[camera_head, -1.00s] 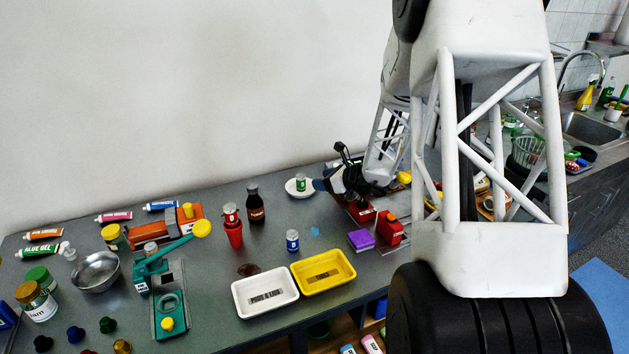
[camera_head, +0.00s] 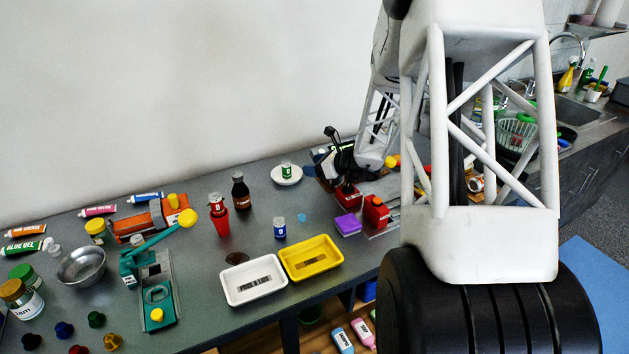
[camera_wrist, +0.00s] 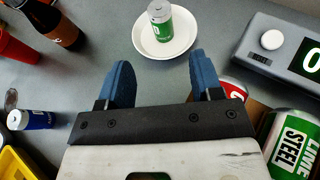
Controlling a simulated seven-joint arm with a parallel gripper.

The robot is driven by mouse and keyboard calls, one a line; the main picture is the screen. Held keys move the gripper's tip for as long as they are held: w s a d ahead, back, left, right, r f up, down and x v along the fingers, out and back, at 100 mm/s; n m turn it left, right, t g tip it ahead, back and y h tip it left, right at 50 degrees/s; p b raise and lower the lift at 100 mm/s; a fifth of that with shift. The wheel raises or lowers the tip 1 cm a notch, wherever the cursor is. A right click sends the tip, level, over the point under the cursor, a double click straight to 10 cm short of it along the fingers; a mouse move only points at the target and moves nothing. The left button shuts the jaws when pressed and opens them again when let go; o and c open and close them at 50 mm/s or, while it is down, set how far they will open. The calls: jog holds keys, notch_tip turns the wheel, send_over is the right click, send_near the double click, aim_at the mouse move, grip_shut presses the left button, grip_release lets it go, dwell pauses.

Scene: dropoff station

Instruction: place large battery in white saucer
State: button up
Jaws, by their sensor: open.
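A green-and-white battery-like cylinder (camera_head: 287,170) stands upright on the white saucer (camera_head: 275,180) at the back of the counter. In the wrist view the cylinder (camera_wrist: 160,14) is inside the rim of the saucer (camera_wrist: 183,42). My gripper (camera_wrist: 161,78) is open and empty, its two blue fingers apart from each other and short of the saucer. In the head view it is just right of the saucer, partly hidden by my arm. A smaller-looking blue-and-white cylinder (camera_head: 279,228) stands apart on the counter; it also shows in the wrist view (camera_wrist: 30,119).
A grey scale-like device (camera_wrist: 275,50) and a green can (camera_wrist: 292,145) lie right of my gripper. White (camera_head: 228,295) and yellow (camera_head: 330,265) trays sit at the front.

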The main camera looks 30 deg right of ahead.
jog(key=s+a+r+n+g, duration=0.4)
jog(key=s+a+r+n, duration=0.35)
jog(key=s+a, duration=0.2)
jog(key=s+a+r+n+g, duration=0.4)
jog(key=s+a+r+n, duration=0.2)
jog(key=s+a+n, duration=0.3)
jog(key=s+a+r+n+h, duration=0.1)
jog(key=s+n, duration=0.5)
jog(key=s, duration=0.6)
jog(key=s+a+r+n+h, duration=0.2)
jog(key=s+r+n+h, duration=0.2)
jog(key=s, duration=0.7)
jog(key=n+h, duration=0.2)
jog(key=shift+s+g+h, duration=0.3)
jog(key=shift+s, duration=0.05)
